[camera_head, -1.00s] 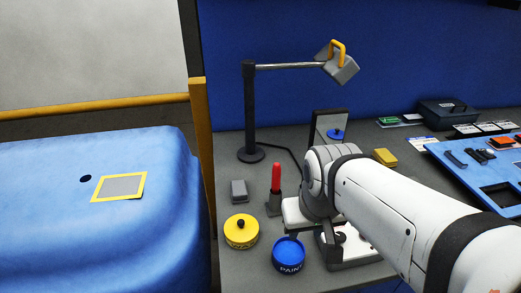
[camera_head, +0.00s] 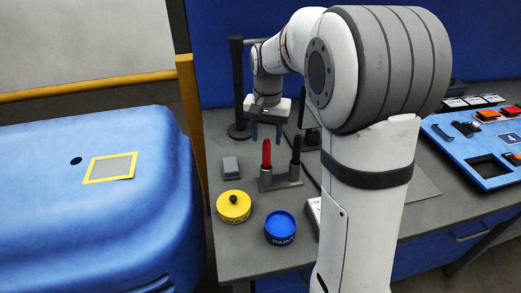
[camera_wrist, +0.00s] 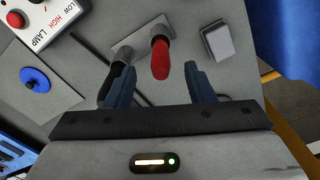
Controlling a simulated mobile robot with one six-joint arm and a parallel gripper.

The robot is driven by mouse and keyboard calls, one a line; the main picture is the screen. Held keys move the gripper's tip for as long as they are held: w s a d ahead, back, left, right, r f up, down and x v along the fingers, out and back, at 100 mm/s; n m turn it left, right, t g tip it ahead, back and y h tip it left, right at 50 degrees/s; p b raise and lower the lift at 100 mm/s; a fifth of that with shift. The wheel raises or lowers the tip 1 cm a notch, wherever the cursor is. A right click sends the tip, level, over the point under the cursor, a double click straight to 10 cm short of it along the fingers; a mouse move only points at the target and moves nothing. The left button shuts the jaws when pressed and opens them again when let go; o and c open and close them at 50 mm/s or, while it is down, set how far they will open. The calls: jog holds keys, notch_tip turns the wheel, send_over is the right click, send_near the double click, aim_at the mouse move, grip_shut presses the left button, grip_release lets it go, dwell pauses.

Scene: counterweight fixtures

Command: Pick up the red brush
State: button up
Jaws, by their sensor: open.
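The red brush (camera_head: 267,153) stands upright in a grey holder (camera_head: 281,183) on the bench, with a black-handled item (camera_head: 296,149) beside it. My gripper (camera_head: 266,131) is open and empty, pointing down, and appears just above or behind the red brush in the head view. In the wrist view the red brush (camera_wrist: 161,60) shows between the two blue-grey fingers (camera_wrist: 160,77), nearer the top of the picture than the palm. The black-handled item (camera_wrist: 117,72) is close to the left finger. I cannot tell how far the fingertips are from the brush.
A yellow pot (camera_head: 233,207) and a blue paint pot (camera_head: 280,230) stand in front of the holder. A grey block (camera_head: 230,167) is to its left. A dark lamp post (camera_head: 236,80) stands behind. In the wrist view a lamp box (camera_wrist: 45,20) and blue disc (camera_wrist: 35,79) lie left.

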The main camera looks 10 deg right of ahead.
aim_at(267, 154)
jog(key=shift+w+f, duration=0.2)
jog(key=shift+w, duration=0.15)
jog(key=shift+w+f, duration=0.1)
jog(key=shift+f, duration=0.2)
notch_tip(267, 154, down, 7)
jog(key=shift+d+f+p, duration=0.1)
jog(key=shift+f+p, duration=0.05)
jog(key=shift+p, duration=0.5)
grip_shut()
